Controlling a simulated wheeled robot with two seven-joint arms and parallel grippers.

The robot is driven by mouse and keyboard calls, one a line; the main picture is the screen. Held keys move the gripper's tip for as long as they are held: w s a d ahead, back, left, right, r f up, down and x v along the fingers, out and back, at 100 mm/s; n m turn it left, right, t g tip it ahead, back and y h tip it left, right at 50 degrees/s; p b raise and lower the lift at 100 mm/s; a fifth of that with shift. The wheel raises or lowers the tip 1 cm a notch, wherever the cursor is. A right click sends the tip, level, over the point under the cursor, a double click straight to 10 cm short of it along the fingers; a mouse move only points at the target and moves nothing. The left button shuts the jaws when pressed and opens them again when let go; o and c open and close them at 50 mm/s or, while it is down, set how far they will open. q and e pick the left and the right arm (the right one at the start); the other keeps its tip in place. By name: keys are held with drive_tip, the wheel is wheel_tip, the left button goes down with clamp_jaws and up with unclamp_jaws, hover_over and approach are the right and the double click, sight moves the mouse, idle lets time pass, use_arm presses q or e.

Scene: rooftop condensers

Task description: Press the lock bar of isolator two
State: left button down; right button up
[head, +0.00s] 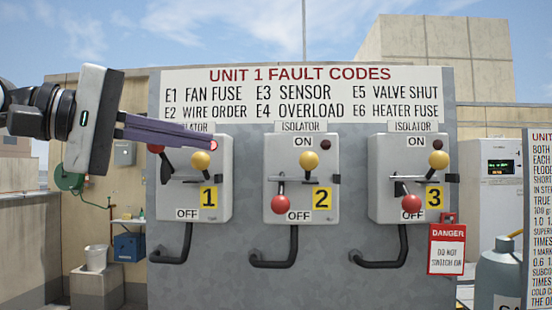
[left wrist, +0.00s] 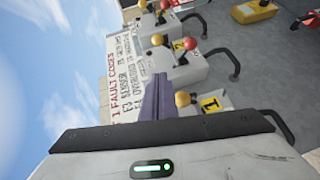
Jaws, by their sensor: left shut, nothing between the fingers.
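Isolator two (head: 291,191) is the middle grey box on the panel, with a yellow "2" label. Its red-knobbed lever (head: 278,204) is down near OFF, and a yellow knob (head: 309,160) stands above right. A thin horizontal bar, apparently the lock bar, crosses its front and ends in a black tip (head: 336,178). My left gripper (head: 214,144) is shut and empty, in front of the top of isolator one (head: 222,195), left of isolator two and apart from it. In the left wrist view the shut fingers (left wrist: 160,76) point toward isolator two (left wrist: 184,70). My right gripper is out of view.
Isolator one's red knob (head: 155,148) is up, partly behind my gripper. Isolator three (head: 378,195) has its red knob down and a red DANGER tag (head: 446,248) below right. Black curved conduits (head: 288,262) project below the boxes. A fault-code sign (head: 300,75) spans above.

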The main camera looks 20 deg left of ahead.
use_arm(q)
drive_tip(key=shift+w, duration=0.1)
drive_tip(key=shift+s+d+f+p+x, duration=0.1)
drive_tip(key=shift+s+d+p+x, duration=0.25)
drive_tip(key=shift+x, duration=1.8)
drive_tip(key=shift+s+d+f+p+x, duration=0.1)
drive_tip(key=shift+s+d+p+x, duration=0.2)
drive_tip(key=shift+x, duration=1.85)
drive_tip(key=shift+s+d+f+p+x, duration=0.1)
drive_tip(key=shift+s+d+p+x, duration=0.25)
drive_tip(key=shift+x, duration=1.8)
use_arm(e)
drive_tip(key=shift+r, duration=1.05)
use_arm(q)
drive_tip(key=shift+d, duration=0.15)
